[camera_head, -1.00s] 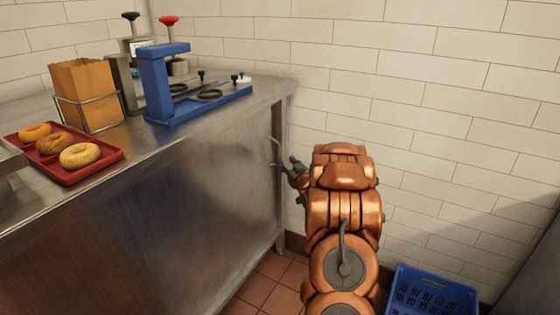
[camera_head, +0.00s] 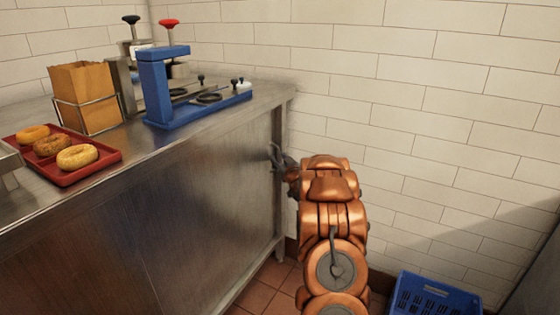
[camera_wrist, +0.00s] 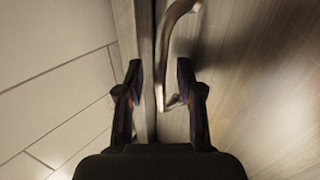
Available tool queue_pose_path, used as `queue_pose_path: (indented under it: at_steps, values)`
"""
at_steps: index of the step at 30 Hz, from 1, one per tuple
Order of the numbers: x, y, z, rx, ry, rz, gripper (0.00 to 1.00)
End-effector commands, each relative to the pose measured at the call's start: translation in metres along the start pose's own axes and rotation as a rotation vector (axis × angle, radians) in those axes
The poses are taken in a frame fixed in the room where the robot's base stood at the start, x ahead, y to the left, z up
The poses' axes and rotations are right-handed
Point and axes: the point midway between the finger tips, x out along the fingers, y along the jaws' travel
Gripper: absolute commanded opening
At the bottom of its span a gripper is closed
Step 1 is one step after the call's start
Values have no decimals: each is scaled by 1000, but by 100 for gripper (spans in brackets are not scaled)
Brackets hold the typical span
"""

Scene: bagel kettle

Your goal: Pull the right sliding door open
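The right sliding door (camera_head: 215,190) is a brushed-steel panel on the front of the counter, and it looks shut. Its curved metal handle (camera_wrist: 172,40) is near the panel's edge by the wall. My gripper (camera_head: 278,158) is at the handle in the head view, which hides most of it. In the wrist view my gripper (camera_wrist: 160,78) is open, its two dark fingers apart.
The counter top (camera_head: 200,142) carries a red tray (camera_head: 75,178) of bagels, a paper bag (camera_head: 85,95) in a wire holder and a blue press (camera_head: 160,90). A white tiled wall (camera_head: 420,120) is close on the right. A blue crate (camera_head: 435,295) sits on the floor.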

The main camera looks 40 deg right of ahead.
Motion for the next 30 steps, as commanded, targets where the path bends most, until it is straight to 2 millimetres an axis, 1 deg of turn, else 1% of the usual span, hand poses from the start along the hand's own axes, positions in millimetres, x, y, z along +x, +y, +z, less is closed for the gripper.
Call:
queue_pose_path:
  at_steps: [6, 15, 17, 30]
  values:
    - [0, 0, -1, -1, 1, 0, 36]
    - [0, 0, -1, -1, 1, 0, 4]
    - [0, 0, -1, -1, 1, 0, 0]
    - [0, 0, -1, -1, 2, 0, 0]
